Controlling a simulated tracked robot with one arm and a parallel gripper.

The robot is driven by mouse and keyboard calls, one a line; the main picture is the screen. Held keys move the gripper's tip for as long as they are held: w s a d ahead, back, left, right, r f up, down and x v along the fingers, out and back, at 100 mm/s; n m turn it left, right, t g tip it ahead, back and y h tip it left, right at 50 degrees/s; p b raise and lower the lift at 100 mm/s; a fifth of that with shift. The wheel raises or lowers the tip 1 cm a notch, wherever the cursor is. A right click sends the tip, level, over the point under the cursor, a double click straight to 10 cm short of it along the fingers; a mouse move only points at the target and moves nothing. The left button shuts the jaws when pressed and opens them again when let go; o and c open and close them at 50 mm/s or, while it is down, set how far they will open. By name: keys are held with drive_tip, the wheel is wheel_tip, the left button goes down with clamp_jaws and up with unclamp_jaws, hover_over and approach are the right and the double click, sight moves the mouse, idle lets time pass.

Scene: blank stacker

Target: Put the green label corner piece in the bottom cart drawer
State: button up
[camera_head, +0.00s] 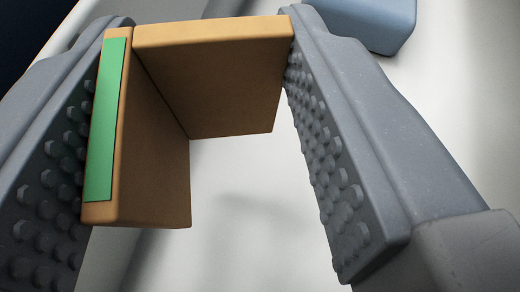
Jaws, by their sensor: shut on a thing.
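The corner piece (215,80) is orange-brown and L-shaped, with a green label (107,120) on its left edge. It sits between the two studded fingers of my gripper (200,110). The left finger presses along the labelled side, and the right finger touches the end of the other arm of the piece near the top. My gripper is shut on the piece and holds it over a white surface. No drawer can be made out in this view.
A white surface (250,235) lies below the gripper, with a soft shadow on it. A blue-grey block-like object (370,22) is at the top right, partly cut off by the frame. A dark area shows at the top left beyond a pale edge.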

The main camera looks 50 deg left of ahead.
wheel_tip(320, 180, down, 10)
drive_tip(key=b, duration=0.2)
drive_tip(key=shift+r+b, duration=0.25)
drive_tip(key=shift+b, duration=0.05)
drive_tip(key=shift+f, duration=0.1)
drive_tip(key=o, duration=0.9)
drive_tip(key=shift+o, duration=0.2)
drive_tip(key=shift+d+r, duration=0.2)
drive_tip(key=shift+r, duration=0.05)
drive_tip(key=p+v, duration=0.2)
drive_tip(key=v, duration=0.5)
drive_tip(key=shift+s, duration=0.1)
